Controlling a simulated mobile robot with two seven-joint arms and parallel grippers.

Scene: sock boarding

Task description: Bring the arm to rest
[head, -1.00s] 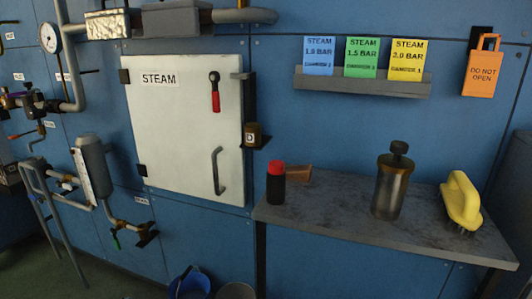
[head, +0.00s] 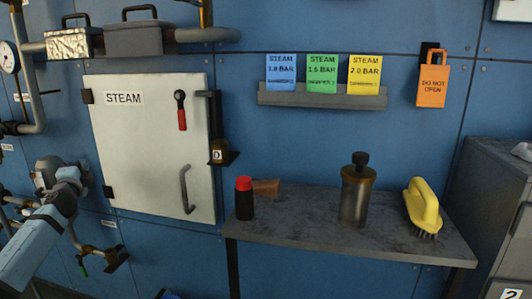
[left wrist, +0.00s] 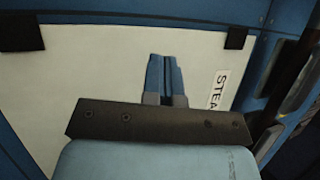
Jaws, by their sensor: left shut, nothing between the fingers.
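My left arm (head: 45,225), light blue and grey, reaches in from the lower left of the head view, in front of the blue wall and left of the white STEAM door (head: 150,145). Its fingertips are hard to make out there. In the left wrist view my left gripper (left wrist: 163,62) is shut and empty, its two blue fingers together in front of the white door panel (left wrist: 90,75). I cannot tell the gap to the panel. My right gripper is not in view.
A grey bench (head: 300,215) holds a black bottle with red cap (head: 244,200), a metal flask (head: 356,195) and a yellow brush (head: 424,208). Pipes (head: 35,90) run at the left. A grey cabinet (head: 485,180) stands at the right. Steam cards hang above the bench.

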